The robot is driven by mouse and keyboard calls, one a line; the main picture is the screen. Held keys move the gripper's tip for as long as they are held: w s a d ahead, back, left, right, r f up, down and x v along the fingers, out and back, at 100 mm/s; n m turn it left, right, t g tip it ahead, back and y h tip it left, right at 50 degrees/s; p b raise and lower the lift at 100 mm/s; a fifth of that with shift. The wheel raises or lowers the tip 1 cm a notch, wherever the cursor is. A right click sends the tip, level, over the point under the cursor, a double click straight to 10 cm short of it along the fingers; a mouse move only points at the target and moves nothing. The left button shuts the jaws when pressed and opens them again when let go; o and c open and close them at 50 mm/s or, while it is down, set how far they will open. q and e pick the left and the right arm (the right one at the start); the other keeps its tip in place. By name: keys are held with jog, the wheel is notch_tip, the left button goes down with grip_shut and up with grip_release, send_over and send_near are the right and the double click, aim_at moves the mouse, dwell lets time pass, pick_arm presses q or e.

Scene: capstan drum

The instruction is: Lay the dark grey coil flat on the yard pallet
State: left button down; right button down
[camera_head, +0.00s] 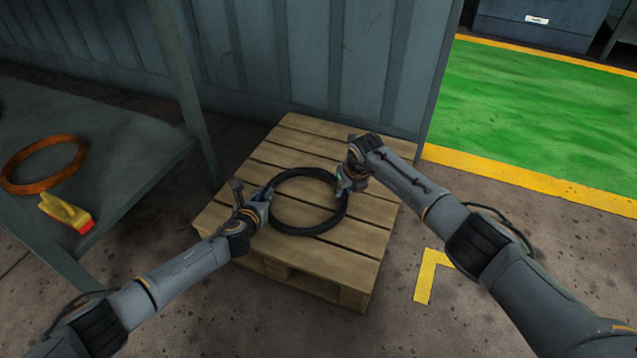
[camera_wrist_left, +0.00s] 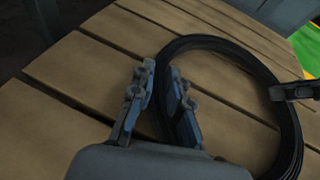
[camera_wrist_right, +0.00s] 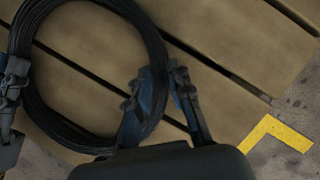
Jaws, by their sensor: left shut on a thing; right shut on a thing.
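The dark grey coil (camera_head: 310,231) is a ring of thin strands over the middle of the wooden yard pallet (camera_head: 310,137). It looks level with the slats; I cannot tell whether it touches them. My left gripper (camera_head: 264,200) is shut on the coil's left side. In the left wrist view its fingers (camera_wrist_left: 160,108) straddle the strands (camera_wrist_left: 228,44). My right gripper (camera_head: 343,183) is shut on the coil's right side. In the right wrist view its fingers (camera_wrist_right: 160,100) straddle the strands (camera_wrist_right: 65,130). The fingers hide short parts of the ring.
A grey bench (camera_head: 125,150) at the left holds an orange coil (camera_head: 45,186) and a yellow tool with a red end (camera_head: 68,213). A corrugated wall (camera_head: 290,60) stands behind the pallet. Yellow floor marking (camera_head: 430,272) and a green floor area (camera_head: 540,110) lie to the right.

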pick_arm(q)
jog(key=c, duration=1.7)
grip_release()
jog(key=shift+w+a+f, duration=0.1)
jog(key=shift+a+f, duration=0.15)
jog(key=shift+a, duration=0.1)
pick_arm(e)
jog(key=c, duration=1.6)
grip_release()
jog(key=shift+d+f, duration=0.2)
jog(key=shift+f, duration=0.05)
pick_arm(q)
jog(key=o, duration=0.3)
jog(key=shift+r, duration=0.1)
pick_arm(e)
jog(key=o, duration=0.3)
jog(key=shift+r, duration=0.1)
pick_arm(q)
jog(key=shift+o, duration=0.5)
jog(key=shift+d, duration=0.15)
pick_arm(e)
jog(key=shift+o, duration=0.4)
jog(key=shift+a, duration=0.1)
pick_arm(q)
jog(key=shift+d, duration=0.1)
jog(key=v, duration=1.2)
pick_arm(e)
jog(key=shift+r, duration=0.1)
jog(key=v, duration=1.2)
jog(key=shift+s+a, duration=0.1)
